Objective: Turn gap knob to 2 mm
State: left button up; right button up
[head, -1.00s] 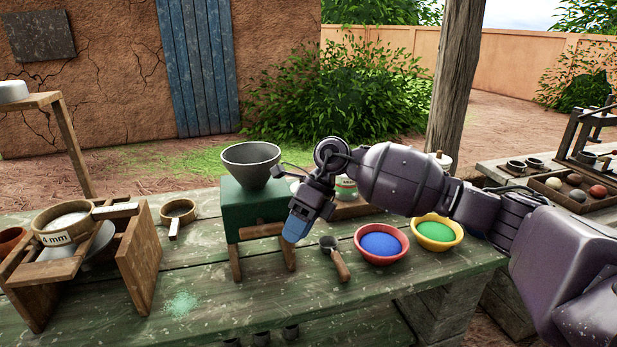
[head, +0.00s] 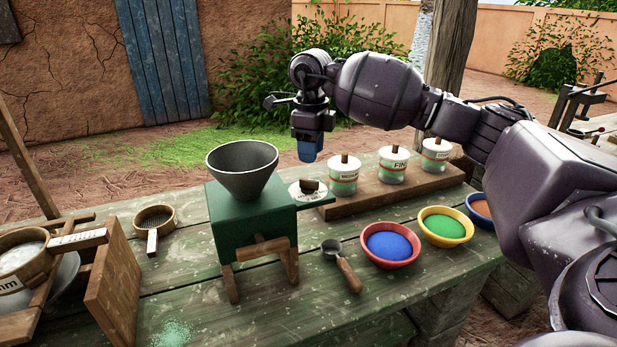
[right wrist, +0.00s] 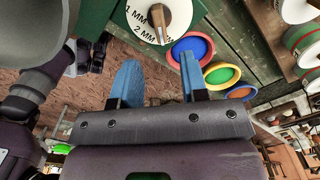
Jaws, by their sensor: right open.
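The green mill (head: 237,222) with a grey funnel (head: 243,168) stands on the table. At its right side is a white dial (head: 296,192) with a wooden gap knob (head: 309,186) on it. I cannot tell exactly which mark the knob points to. My right gripper (head: 310,156) is open and empty, pointing down above the dial, apart from it. Its two blue fingers show in the right wrist view (right wrist: 160,82). My left gripper is out of view.
Lidded jars (head: 393,168) stand on a wooden board right of the mill. Blue (head: 389,246), green (head: 445,226) and orange powder bowls stand in front. A scoop (head: 343,268) lies before the mill. Sieves (head: 155,220) are at left.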

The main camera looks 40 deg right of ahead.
aim_at(310, 180)
notch_tip(310, 180, down, 8)
jog(key=shift+w+r, duration=0.1)
jog(key=shift+c, duration=0.3)
grip_shut()
